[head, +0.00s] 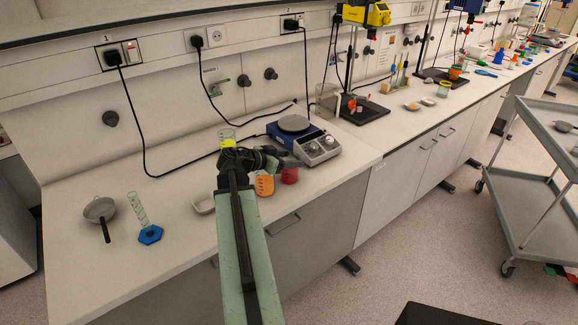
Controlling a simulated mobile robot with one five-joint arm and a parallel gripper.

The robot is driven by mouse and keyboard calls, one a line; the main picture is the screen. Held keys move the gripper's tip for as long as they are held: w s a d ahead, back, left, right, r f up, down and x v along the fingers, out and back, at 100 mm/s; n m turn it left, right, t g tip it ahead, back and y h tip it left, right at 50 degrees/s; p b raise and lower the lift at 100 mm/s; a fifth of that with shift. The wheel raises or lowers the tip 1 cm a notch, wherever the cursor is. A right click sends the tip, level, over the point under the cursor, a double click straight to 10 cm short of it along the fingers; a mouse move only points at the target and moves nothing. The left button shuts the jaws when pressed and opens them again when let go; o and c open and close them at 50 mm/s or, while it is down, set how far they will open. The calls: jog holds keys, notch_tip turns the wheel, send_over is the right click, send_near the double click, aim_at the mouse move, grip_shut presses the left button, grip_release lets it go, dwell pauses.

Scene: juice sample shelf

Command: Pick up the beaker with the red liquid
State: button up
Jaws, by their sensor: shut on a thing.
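The beaker with the red liquid (289,175) is at the right of my gripper (272,161), in front of the hotplate. The dark jaws reach to the right, to its upper part, and are shut on it. The jaws hide part of its rim, and I cannot tell whether its base is clear of the bench. A beaker with orange liquid (264,186) stands just left of and in front of it, below the jaws.
A beaker with yellow liquid (227,142) is behind my wrist. A blue hotplate stirrer (310,145) stands close behind the red beaker. A white dish (203,205), a cylinder with blue base (150,234) and a strainer (101,209) are left. A grey trolley (530,190) is right.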

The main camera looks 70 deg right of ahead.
jog(key=shift+r, duration=0.15)
notch_tip(320, 180, up, 10)
jog(key=p, duration=1)
jog(key=shift+s, duration=0.1)
